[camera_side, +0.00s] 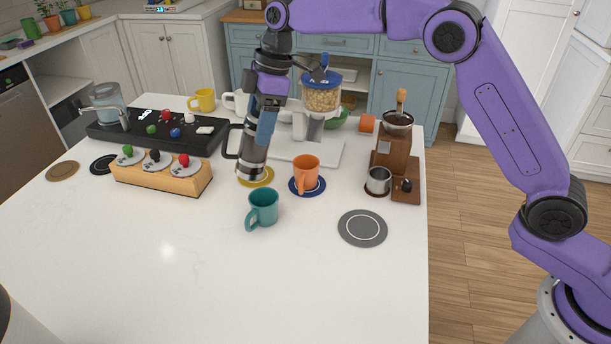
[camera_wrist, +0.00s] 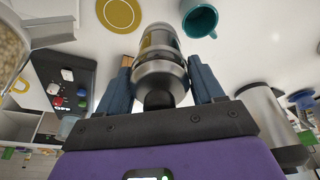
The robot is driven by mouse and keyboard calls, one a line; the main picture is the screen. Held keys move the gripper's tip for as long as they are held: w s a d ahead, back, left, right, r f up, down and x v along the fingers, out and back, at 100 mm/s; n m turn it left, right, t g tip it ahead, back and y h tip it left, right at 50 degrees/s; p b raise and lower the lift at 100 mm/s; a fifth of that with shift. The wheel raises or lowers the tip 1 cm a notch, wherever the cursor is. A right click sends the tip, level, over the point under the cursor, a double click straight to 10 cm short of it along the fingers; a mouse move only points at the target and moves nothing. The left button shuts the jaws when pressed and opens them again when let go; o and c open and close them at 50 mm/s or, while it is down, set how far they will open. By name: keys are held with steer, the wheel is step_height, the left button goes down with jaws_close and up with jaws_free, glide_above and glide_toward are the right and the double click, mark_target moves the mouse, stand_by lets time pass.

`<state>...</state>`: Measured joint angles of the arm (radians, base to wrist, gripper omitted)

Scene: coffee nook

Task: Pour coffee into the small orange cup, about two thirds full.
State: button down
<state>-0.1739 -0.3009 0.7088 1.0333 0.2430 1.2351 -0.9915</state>
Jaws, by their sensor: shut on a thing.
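My gripper (camera_side: 262,122) is shut on a silver and glass coffee pot (camera_side: 252,158) with a black handle. The pot leans slightly in the side view, its base in front of part of a yellow coaster (camera_side: 262,183); I cannot tell whether it touches the table. In the wrist view, my gripper's fingers (camera_wrist: 158,88) flank the pot's metal body (camera_wrist: 159,60). An orange cup (camera_side: 307,170) stands upright on a dark blue coaster (camera_side: 293,188), right of the pot and apart from it. Its inside is not visible.
A teal mug (camera_side: 263,208) stands in front of the pot. A wooden grinder (camera_side: 392,150) with a metal cup (camera_side: 378,181) is at right. A smaller orange object (camera_side: 367,123) is behind. A control box (camera_side: 165,177) is at left.

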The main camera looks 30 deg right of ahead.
steer(key=shift+s+d+f+y, duration=0.1)
steer(key=shift+d+f+y, duration=0.15)
steer(key=shift+d+y, duration=0.3)
steer(key=shift+a, duration=0.1)
steer(key=shift+s+d, duration=0.15)
steer(key=shift+d, duration=0.9)
steer(key=shift+s+d, duration=0.15)
steer(key=shift+d, duration=0.95)
steer(key=shift+s+d+f+y, duration=0.1)
steer(key=shift+s+d+y, duration=0.05)
steer(key=shift+d+y, duration=0.25)
